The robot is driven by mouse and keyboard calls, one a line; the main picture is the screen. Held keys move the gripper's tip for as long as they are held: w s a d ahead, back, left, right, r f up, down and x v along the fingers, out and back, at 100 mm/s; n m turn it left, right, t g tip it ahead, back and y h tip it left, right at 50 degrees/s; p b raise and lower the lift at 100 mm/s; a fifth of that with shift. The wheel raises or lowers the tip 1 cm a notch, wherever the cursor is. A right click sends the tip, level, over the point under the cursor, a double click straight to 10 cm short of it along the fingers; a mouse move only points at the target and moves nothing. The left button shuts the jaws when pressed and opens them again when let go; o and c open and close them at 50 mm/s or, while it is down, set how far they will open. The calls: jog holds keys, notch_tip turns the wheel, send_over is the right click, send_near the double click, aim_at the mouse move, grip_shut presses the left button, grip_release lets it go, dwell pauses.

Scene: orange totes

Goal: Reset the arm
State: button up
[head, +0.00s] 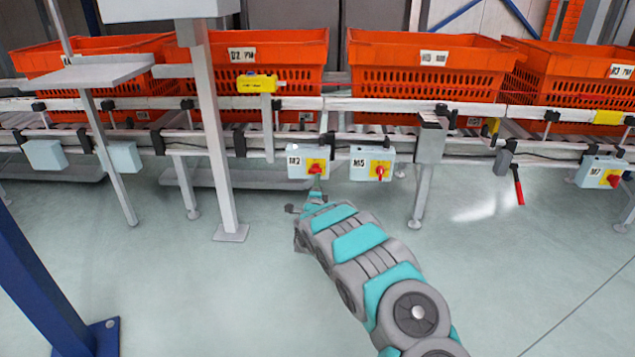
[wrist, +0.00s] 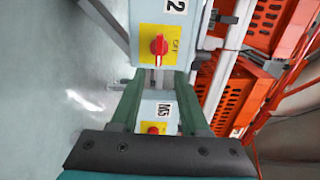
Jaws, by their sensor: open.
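My arm reaches forward from the lower right in the head view, over the floor. My gripper (head: 316,187) is at its far end, just below and in front of the M2 switch box (head: 307,166). In the wrist view my gripper (wrist: 155,88) has two green fingers, which are apart with nothing held between them. The red knob (wrist: 159,44) on its yellow plate marked OFF is just beyond the fingertips. The M5 switch box (wrist: 158,108) shows between the fingers, behind them.
Orange totes (head: 430,65) stand along the conveyor (head: 395,105). An M7 switch box (head: 601,173) is at the right. A grey post (head: 208,120) stands left of my arm, and a blue post (head: 45,285) is at the lower left. The floor (head: 520,270) right of my arm is clear.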

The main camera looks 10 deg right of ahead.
jog(key=shift+s, duration=0.15)
jog(key=s+d+r+n+g+y, duration=0.15)
jog(key=s+r+n+g, duration=0.3)
jog(key=s, duration=0.45)
jog(key=s+d+r+n+g, duration=0.25)
jog(key=s+r+n, duration=0.25)
jog(key=s, duration=0.5)
jog(key=s+a+r+n+g+y, duration=0.15)
jog(key=s+n+g, duration=0.45)
jog(key=s, duration=2.1)
jog(key=s+a+n+g+y, duration=0.15)
jog(key=s+n+g, duration=0.4)
jog(key=s, duration=2.25)
notch_tip(320, 180, up, 12)
jog(key=p, duration=1.2)
jog(key=shift+w+a+r+g+h, duration=0.25)
jog(key=shift+g+h, duration=0.1)
jog(key=shift+g, duration=0.1)
